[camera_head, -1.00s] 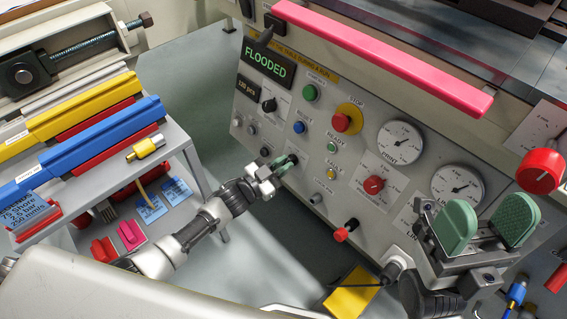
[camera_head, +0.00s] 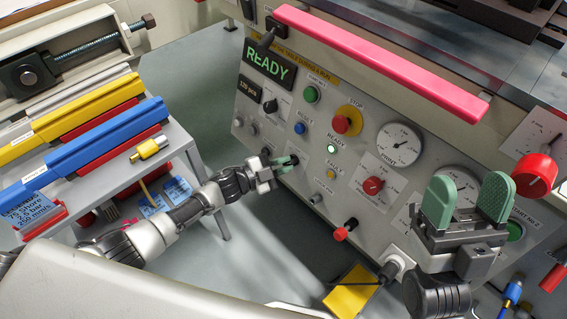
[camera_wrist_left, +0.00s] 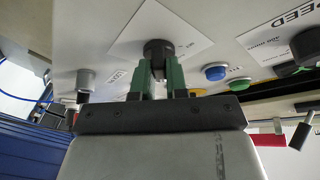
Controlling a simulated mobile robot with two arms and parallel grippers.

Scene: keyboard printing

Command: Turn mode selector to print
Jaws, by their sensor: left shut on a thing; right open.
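My left gripper (camera_head: 287,161) reaches the lower left of the machine's front panel and is shut on a black knob. In the left wrist view the green fingers (camera_wrist_left: 160,75) close on this black knob (camera_wrist_left: 157,46), which sits on a white label plate (camera_wrist_left: 125,42). The plate's print cannot be read, so I cannot confirm that it is the mode selector. In the head view the hand hides most of the knob. My right gripper (camera_head: 467,205) is open and empty in front of the panel's right part.
The green display (camera_head: 270,64) reads READY and the ready lamp (camera_head: 331,149) is lit. A red stop button (camera_head: 342,124), gauges (camera_head: 399,143) and a red knob (camera_head: 373,185) lie to the right. A grey shelf (camera_head: 190,158) with coloured bars stands at the left.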

